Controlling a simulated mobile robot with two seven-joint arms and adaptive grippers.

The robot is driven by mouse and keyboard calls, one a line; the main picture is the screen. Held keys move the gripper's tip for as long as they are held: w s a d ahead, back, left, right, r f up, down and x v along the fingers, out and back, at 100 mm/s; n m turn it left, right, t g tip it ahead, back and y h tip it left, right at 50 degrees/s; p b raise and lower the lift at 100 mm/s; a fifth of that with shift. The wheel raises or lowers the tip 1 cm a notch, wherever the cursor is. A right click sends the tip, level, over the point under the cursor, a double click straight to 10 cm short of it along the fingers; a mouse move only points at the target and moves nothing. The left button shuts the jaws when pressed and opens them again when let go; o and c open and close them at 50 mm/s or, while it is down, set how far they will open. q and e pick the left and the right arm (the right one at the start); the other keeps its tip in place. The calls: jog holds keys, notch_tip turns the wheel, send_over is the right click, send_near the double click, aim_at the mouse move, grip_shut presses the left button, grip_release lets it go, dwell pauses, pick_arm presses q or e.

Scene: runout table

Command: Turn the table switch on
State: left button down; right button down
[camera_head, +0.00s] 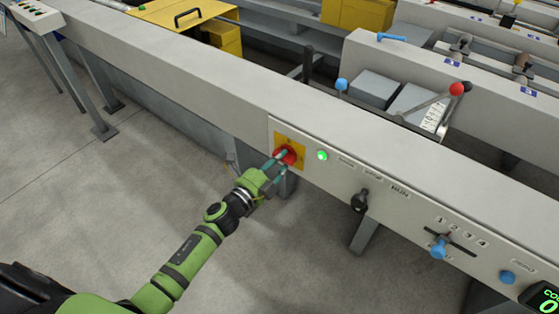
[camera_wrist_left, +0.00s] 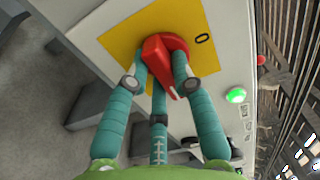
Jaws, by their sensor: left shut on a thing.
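The table switch is a red rotary knob (camera_head: 287,153) on a yellow plate (camera_head: 278,138), set in the front panel of the long grey table. In the left wrist view the red knob (camera_wrist_left: 167,58) sits on the yellow plate (camera_wrist_left: 115,42), with a "0" mark beside it. My left gripper (camera_head: 277,166) reaches up to the panel. Its teal fingers (camera_wrist_left: 162,90) are shut around the knob, touching its sides. The fingers hide part of the knob and plate. A green lamp (camera_head: 322,155) right of the switch is lit. My right gripper is not in view.
Right of the switch on the same panel are a black selector (camera_head: 360,200), a blue-knobbed slider (camera_head: 439,247), a blue button (camera_head: 507,277) and a display (camera_head: 542,296). A red-knobbed lever (camera_head: 456,89) rises behind the table. The floor in front is clear.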

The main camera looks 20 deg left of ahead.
pick_arm(q)
jog(key=c, duration=1)
grip_release()
jog(key=shift+c, duration=0.2)
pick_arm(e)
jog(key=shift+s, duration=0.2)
pick_arm(q)
jog(key=v, duration=1.2)
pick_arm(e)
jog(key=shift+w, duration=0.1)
